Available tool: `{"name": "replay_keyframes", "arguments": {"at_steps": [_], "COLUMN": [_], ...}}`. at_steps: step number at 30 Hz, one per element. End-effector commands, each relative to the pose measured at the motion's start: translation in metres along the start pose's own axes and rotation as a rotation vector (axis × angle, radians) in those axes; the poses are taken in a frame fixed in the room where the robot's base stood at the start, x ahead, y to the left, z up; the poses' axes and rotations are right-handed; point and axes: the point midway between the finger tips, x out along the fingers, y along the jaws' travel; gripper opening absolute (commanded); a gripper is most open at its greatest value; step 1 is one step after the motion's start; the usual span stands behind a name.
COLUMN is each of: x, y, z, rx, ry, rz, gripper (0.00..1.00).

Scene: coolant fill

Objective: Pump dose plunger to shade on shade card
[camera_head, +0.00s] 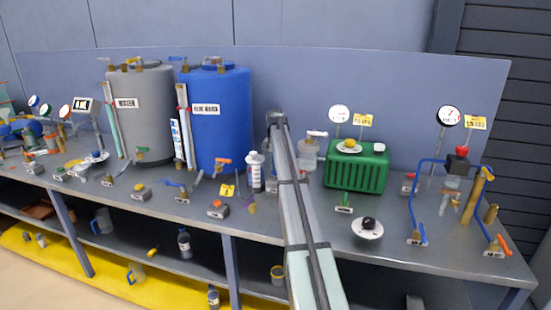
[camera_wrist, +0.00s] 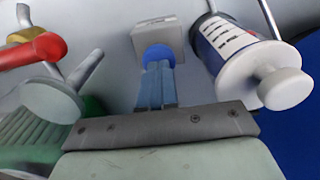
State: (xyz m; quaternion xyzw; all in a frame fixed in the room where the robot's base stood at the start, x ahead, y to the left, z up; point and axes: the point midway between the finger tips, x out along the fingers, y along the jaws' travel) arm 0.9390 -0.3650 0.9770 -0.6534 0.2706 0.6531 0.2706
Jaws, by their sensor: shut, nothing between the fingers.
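In the wrist view, my gripper (camera_wrist: 157,72) is shut and empty, its blue-grey fingers close together. A round blue knob (camera_wrist: 157,54) on a light grey block (camera_wrist: 157,34) lies straight beyond the fingertips. It looks like the dose plunger, but I cannot be sure. I cannot tell whether the fingertips touch it. In the head view my arm hides the fingers and the knob. A tall white card (camera_head: 177,140) with markings stands at the left of the blue tank (camera_head: 222,120). Whether it is the shade card is unclear.
A red-handled lever (camera_wrist: 35,50) is at left there. A green ribbed box (camera_head: 356,165) stands right of my arm.

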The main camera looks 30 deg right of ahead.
Motion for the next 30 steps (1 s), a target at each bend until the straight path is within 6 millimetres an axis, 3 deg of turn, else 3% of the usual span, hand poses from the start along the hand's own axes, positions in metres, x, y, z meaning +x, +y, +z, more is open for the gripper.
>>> {"name": "replay_keyframes", "arguments": {"at_steps": [14,22,30], "x": [0.005,0.03,0.032], "y": [0.0,0.0,0.0], "z": [0.0,0.0,0.0], "rx": [0.0,0.0,0.0], "ry": [0.0,-0.001,-0.002], "rz": [0.0,0.0,0.001], "gripper": [0.0,0.0,0.0]}}
